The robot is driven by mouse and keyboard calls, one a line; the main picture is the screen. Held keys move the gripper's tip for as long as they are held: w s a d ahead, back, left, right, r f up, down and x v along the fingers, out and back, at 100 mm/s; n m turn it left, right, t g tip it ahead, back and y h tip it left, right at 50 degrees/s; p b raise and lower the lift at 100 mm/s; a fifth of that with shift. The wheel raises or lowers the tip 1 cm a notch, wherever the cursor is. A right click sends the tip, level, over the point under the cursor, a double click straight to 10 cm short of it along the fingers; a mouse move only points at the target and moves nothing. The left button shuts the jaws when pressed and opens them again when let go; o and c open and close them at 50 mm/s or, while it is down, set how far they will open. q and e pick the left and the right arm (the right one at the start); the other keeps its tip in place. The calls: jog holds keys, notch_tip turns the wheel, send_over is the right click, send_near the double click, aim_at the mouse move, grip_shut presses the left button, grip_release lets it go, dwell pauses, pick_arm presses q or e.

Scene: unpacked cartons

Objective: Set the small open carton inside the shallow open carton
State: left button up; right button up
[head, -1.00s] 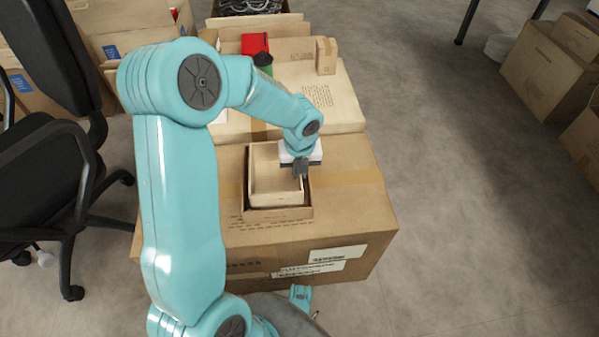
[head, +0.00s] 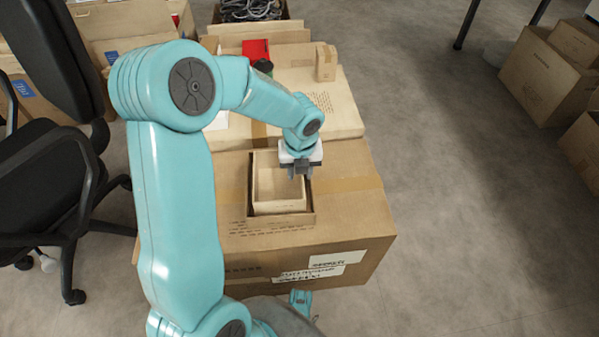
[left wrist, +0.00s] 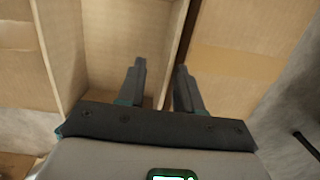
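The small open carton (head: 279,207) sits inside the shallow open carton (head: 281,222), with its open top facing up and its floor bare. A narrow dark gap shows between their walls on the left. My left gripper (head: 300,172) is at the small carton's far right corner. In the left wrist view its two fingers (left wrist: 160,80) are spread apart, with a carton wall (left wrist: 172,50) running between them. One finger is over the inside of the small carton (left wrist: 125,40). Whether either finger touches a wall, I cannot tell.
Both cartons rest on a large taped carton (head: 350,215). Behind it a pale carton (head: 335,105) holds up a small upright box (head: 326,62), near a red item (head: 256,50). A black office chair (head: 60,170) stands at left.

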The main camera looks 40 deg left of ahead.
pick_arm(q)
notch_tip(320, 180, up, 9)
jog(key=p, duration=0.3)
jog(key=shift+s+d+r, duration=0.2)
jog(key=shift+s+d, duration=0.2)
jog(key=shift+d, duration=0.05)
jog(key=shift+s, duration=0.1)
